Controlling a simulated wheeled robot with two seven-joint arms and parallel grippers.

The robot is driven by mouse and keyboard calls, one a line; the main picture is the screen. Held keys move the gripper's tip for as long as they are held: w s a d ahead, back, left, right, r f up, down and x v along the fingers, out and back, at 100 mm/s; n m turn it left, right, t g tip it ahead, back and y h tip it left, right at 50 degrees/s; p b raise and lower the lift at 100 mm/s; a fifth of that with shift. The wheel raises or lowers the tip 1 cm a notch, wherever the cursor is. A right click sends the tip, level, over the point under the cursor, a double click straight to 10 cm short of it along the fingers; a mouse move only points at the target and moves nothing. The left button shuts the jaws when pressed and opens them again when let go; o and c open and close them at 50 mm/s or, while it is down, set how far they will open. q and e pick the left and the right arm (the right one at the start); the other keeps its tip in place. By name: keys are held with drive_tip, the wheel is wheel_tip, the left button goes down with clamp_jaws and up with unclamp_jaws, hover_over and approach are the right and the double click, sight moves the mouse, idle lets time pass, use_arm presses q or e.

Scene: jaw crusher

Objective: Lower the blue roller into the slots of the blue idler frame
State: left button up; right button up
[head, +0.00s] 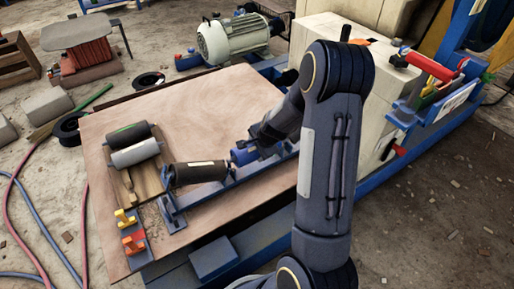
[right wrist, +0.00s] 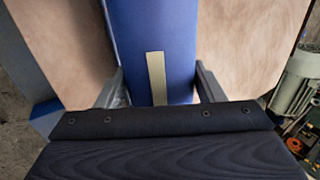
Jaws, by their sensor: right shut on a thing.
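The blue roller (head: 241,157) shows in the head view just beyond the right end of a dark roller, partly hidden by my right gripper (head: 256,146). In the right wrist view the blue roller (right wrist: 150,30), with a pale label strip, lies between the two fingers of my right gripper (right wrist: 160,88), which is shut on it. The blue idler frame (head: 225,187) runs across the board, with an upright bracket at its near left end. Its slots under the blue roller are hidden, so I cannot tell whether the roller touches them. My left gripper is not in view.
The dark roller (head: 199,173) is at the left part of the frame. A grey roller (head: 135,152) and a black roller (head: 128,134) lie on a wooden rack. Yellow and orange-red pieces (head: 131,239) stand at the board's left edge. The board (head: 205,100) is bare behind the frame.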

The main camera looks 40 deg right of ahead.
sight(257, 156)
drive_tip(key=shift+f+b, duration=1.8)
drive_tip(key=shift+f, duration=0.15)
idle(0.6)
drive_tip(key=o, duration=1.7)
drive_tip(key=shift+s+f, duration=0.1)
drive_tip(key=p+v, duration=0.4)
drive_tip(key=v, duration=0.3)
drive_tip(key=shift+s+r, duration=0.1)
drive_tip(key=shift+r, duration=0.3)
